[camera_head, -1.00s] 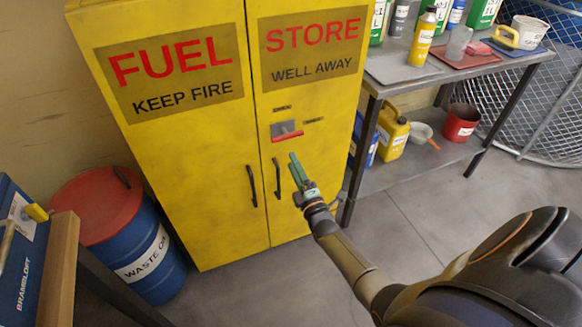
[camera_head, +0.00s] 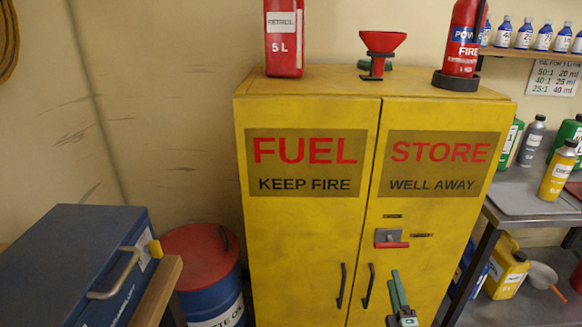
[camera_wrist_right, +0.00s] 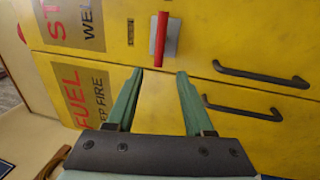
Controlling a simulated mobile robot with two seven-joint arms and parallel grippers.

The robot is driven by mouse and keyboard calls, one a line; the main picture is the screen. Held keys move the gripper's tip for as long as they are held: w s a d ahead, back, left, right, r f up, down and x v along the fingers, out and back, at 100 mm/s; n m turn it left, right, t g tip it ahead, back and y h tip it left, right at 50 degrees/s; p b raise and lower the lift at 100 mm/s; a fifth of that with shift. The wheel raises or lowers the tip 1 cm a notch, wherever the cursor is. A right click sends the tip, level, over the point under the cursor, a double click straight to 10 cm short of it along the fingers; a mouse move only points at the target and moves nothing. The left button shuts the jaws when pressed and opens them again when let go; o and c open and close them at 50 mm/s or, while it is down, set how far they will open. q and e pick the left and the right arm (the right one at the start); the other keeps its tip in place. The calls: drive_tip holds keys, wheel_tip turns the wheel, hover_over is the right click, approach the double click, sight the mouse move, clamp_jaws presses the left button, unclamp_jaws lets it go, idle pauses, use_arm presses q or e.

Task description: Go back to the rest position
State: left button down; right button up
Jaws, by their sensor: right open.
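My right gripper (camera_head: 399,291) is in front of the right door of the yellow fuel store cabinet (camera_head: 300,225), just below the latch. In the right wrist view the gripper (camera_wrist_right: 160,75) has its two green fingers spread apart, with nothing between them. The latch's red handle (camera_wrist_right: 160,39) shows just beyond the fingertips. In the head view the red handle (camera_head: 391,245) lies level across its grey plate, above the fingertips. Both cabinet doors are shut. My left gripper is not in either view.
A red petrol can (camera_head: 284,45), a red funnel (camera_head: 382,42) and a fire extinguisher (camera_head: 463,45) stand on the cabinet. A blue drum with a red lid (camera_head: 195,243) and a blue box (camera_head: 75,262) are at left. A shelf bench (camera_head: 525,203) with bottles is at right.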

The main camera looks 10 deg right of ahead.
drive_tip(key=s+a+f+m+g+y+p, duration=0.2)
drive_tip(key=s+a+m+g, duration=0.3)
drive_tip(key=s+a, duration=0.5)
drive_tip(key=s+a+f+m+g+y+p, duration=0.2)
drive_tip(key=s+a+m, duration=0.6)
drive_tip(key=s, duration=0.8)
drive_tip(key=a+g+y+p, duration=0.2)
drive_tip(key=g, duration=0.1)
drive_tip(key=shift+s+a+m+y, duration=0.2)
drive_tip(key=shift+a+m+y, duration=0.05)
drive_tip(key=shift+m+y, duration=0.05)
drive_tip(key=shift+f, duration=0.1)
